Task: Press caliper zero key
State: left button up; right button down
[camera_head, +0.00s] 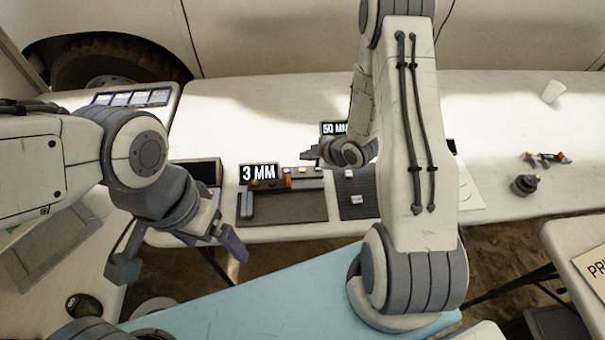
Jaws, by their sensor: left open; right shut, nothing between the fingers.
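A dark measuring station (290,208) lies on the white table, with a display reading "3 MM" (260,173) at its back left. A grey bar with an orange part (288,182) lies behind its bare front area; it may be the caliper. Small light keys (304,170) show near it, but I cannot tell which is the zero key. My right gripper (308,153) is shut and empty, pointing left above the back right of the station. It partly covers a second display reading "50 MM" (333,128). My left gripper (180,260) is open and empty, at the front left, off the table's near edge.
A dark mat (357,194) with small pieces lies right of the station. A dark open box (198,172) stands to its left. Small parts (547,158), a dark round object (523,186) and a white cup (553,91) are at the right. My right arm hides the table's middle.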

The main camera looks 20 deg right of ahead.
aim_at(306, 171)
jog(key=shift+f+b, duration=1)
jog(key=shift+f, duration=0.6)
dwell(0.7)
jog(key=shift+f+b, duration=0.4)
jog(key=shift+b, duration=0.05)
jog(key=shift+f+b, duration=0.35)
dwell(0.4)
jog(key=shift+r, duration=0.2)
jog(key=shift+r+p, duration=0.55)
jog(key=shift+r, duration=0.05)
notch_tip(306, 171, up, 5)
jog(key=p, duration=0.4)
